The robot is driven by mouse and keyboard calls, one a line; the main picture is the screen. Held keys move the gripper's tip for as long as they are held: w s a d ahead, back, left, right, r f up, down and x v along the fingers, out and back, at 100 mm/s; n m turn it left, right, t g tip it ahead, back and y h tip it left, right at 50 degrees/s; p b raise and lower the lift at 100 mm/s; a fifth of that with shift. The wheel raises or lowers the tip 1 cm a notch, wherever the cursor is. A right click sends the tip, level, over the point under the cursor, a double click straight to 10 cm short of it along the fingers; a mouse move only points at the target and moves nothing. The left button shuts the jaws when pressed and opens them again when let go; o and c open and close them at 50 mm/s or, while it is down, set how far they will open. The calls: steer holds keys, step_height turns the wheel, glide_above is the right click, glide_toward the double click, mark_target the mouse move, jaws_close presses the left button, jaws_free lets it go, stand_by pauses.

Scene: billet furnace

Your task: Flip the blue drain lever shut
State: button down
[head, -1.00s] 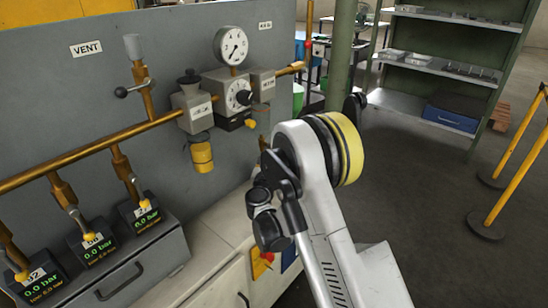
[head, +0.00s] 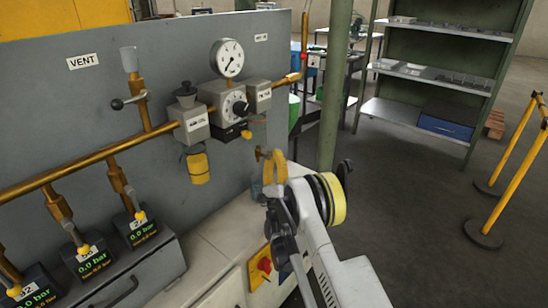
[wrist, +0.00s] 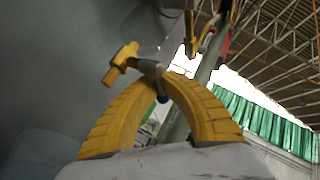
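My gripper (head: 274,154) is in front of the panel's lower right part, its yellow fingers pointing up. In the wrist view the fingers (wrist: 166,80) curve into an arch and their tips appear to meet. A brass valve (wrist: 122,64) stands left of the tips, and a grey lever arm runs from it to the fingertips. The lever's small dark blue end (wrist: 162,99) shows just under the top of the arch. I cannot tell whether the fingers touch it. In the head view the brass fitting (head: 261,154) shows just left of the fingers; the lever is hidden.
The grey panel (head: 80,110) carries a brass pipe, a pressure gauge (head: 228,57), a regulator box (head: 228,103) and a yellow-bottomed filter (head: 198,168). A green post (head: 333,90) stands behind my arm. Yellow barriers (head: 515,165) and a shelf (head: 440,75) are at right.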

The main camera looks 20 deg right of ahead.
steer(key=shift+r+n+t+y, duration=0.15)
steer(key=shift+n+t+y, duration=0.45)
steer(key=shift+n+y, duration=0.35)
steer(key=shift+r+n+y, duration=0.1)
steer(key=shift+n+y, duration=0.25)
steer(key=shift+y, duration=0.1)
steer(key=c, duration=1.8)
jaws_free()
steer(key=shift+d+h, duration=0.1)
steer(key=shift+h, duration=0.2)
steer(key=shift+c, duration=0.2)
